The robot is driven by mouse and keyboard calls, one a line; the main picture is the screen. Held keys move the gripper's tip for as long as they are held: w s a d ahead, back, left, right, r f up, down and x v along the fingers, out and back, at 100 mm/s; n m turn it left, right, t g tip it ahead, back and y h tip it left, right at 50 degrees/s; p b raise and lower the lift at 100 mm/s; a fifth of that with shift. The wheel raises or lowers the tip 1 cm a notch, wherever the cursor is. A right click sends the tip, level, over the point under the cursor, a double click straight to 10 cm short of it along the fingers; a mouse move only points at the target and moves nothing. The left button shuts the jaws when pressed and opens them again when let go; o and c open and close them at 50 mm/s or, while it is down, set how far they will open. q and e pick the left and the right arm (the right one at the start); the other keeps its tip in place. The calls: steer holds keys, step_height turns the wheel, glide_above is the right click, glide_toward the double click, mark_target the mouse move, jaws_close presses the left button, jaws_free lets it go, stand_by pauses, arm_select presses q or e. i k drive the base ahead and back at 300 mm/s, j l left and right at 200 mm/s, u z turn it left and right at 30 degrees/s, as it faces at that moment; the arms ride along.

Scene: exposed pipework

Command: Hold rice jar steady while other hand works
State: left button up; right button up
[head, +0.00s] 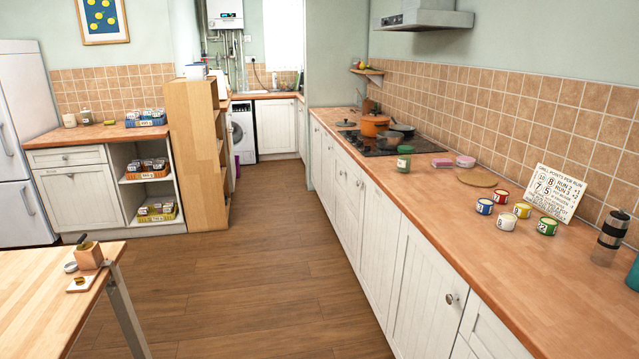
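Neither of my grippers shows in the head view. No jar can be made out for certain as the rice jar. A small jar with a green lid (404,158) stands upright on the right counter (440,205), in front of the hob. A tall clear container with a dark band and black top (609,238) stands upright at the counter's right end. Small jars (87,117) also stand on the left counter. Their contents are too small to tell, and no hand touches any of them.
Several numbered coloured tins (506,222) and a written sign (557,192) are on the right counter. A wooden table (45,300) stands front left. The wood floor (260,270) between is clear.

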mark_target(403, 165)
steer(key=i+u, duration=0.3)
steer(key=i, duration=1.6)
